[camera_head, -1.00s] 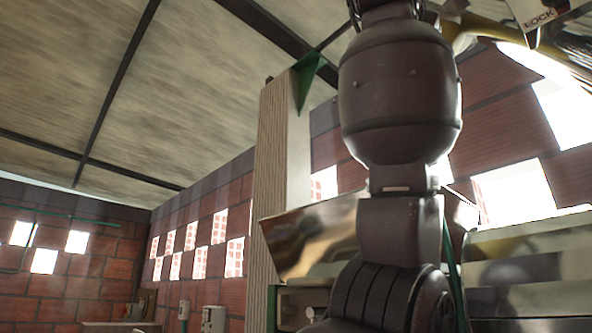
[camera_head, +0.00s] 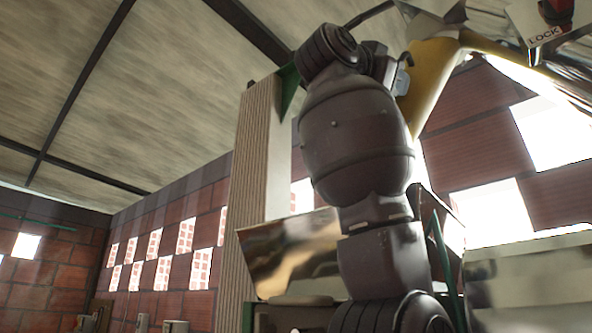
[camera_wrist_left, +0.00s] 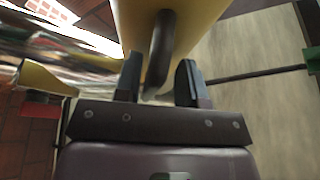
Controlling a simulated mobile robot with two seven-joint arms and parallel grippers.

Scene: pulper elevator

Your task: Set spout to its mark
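The yellow spout (camera_head: 432,80) is at the upper right of the head view, high above, beside my left wrist. In the left wrist view, a yellow surface (camera_wrist_left: 205,25), which looks like the spout, fills the top middle. A dark curved handle (camera_wrist_left: 161,45) stands out from it. My left gripper (camera_wrist_left: 159,82) is open, with one finger on each side of the handle's lower end. A gap shows beside the handle, so it is not gripped. My left gripper's fingers are hard to make out in the head view. No mark for the spout can be made out. My right gripper is out of view.
A panel labelled LOCK (camera_head: 545,30) with a red and black part is at the top right. A ridged post (camera_head: 254,180) and a shiny metal chute (camera_head: 290,250) stand left of my arm. A metal box (camera_head: 530,285) is at the lower right.

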